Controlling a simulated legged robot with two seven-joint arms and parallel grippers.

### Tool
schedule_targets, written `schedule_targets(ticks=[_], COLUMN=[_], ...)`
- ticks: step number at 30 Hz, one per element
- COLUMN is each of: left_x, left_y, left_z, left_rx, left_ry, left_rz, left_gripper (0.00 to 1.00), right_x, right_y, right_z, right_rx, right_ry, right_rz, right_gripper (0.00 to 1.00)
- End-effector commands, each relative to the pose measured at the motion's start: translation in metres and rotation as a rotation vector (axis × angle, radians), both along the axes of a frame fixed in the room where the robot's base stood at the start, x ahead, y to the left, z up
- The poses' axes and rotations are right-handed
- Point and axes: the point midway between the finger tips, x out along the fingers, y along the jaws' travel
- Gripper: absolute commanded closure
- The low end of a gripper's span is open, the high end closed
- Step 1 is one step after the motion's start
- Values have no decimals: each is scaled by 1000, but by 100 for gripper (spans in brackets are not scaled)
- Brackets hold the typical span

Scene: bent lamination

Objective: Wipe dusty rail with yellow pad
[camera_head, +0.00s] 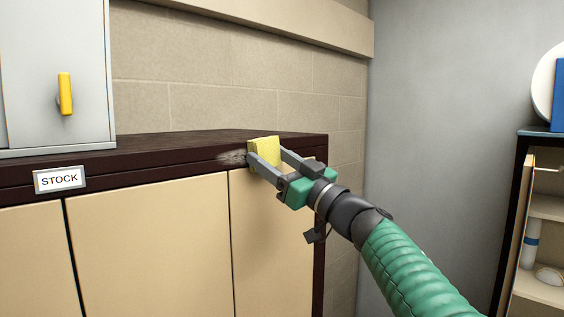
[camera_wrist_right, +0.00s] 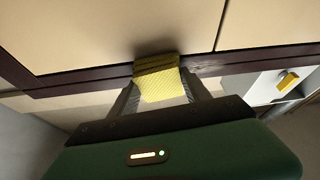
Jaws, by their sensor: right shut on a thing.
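The yellow pad (camera_head: 264,151) is held between the fingers of my right gripper (camera_head: 269,160), which is shut on it. The pad is at the dark brown rail (camera_head: 135,167) along the cabinet's top front edge, near its right end. A pale dusty patch (camera_head: 231,157) shows on the rail just left of the pad. In the right wrist view the pad (camera_wrist_right: 157,82) sits between the two fingers, against or very near the rail (camera_wrist_right: 90,80); contact is hard to tell. My left gripper is not in view.
Below the rail are beige cabinet doors (camera_head: 150,240). A STOCK label (camera_head: 60,179) is on the rail at the left. A grey cabinet (camera_head: 55,70) with a yellow handle (camera_head: 65,93) stands on top. An open shelf unit (camera_head: 540,205) stands at the right.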

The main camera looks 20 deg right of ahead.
Motion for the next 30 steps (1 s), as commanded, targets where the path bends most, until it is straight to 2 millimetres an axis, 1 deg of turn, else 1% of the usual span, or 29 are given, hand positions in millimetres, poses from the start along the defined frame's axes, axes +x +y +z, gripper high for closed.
schedule_targets(ticks=[5, 12, 19, 27, 30], left_x=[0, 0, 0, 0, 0], left_y=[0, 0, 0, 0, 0], left_z=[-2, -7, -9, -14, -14], left_rx=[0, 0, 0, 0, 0], left_ry=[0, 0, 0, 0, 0], left_rz=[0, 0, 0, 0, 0], left_gripper=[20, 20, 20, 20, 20], right_x=[-1, -8, -12, -22, -22], right_y=[8, 32, 42, 67, 69], right_z=[-1, -1, -1, -1, -1], right_rx=[0, -1, 0, -1, -1], right_ry=[1, 0, 2, 0, 1], right_rz=[4, 4, 4, 5, 4], right_gripper=[82, 82, 82, 82, 82])
